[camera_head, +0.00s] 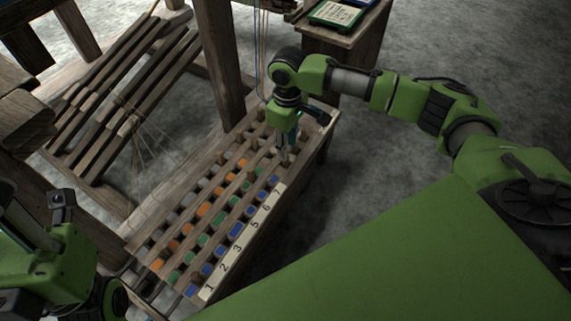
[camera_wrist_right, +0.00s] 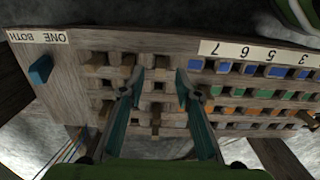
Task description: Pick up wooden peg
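The wooden pegboard (camera_head: 205,262) has rows of square holes, with blue, green and orange squares and a numbered strip. Several small wooden pegs stand in it, one of them (camera_head: 254,143) near my right gripper (camera_head: 284,154). The right gripper is low over the board's far end. In the right wrist view its two teal fingers (camera_wrist_right: 160,78) are spread apart over the board, with a wooden peg (camera_wrist_right: 156,122) showing in the gap between them. I cannot tell whether they touch any peg. My left gripper (camera_head: 62,204) is at the lower left, away from the pegs; its finger opening is unclear.
Loom posts (camera_head: 218,60) rise beside the board, and slatted treadles (camera_head: 125,95) lie to the left. A small stand (camera_head: 350,45) with a framed card is behind the right arm. Floor right of the board is clear.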

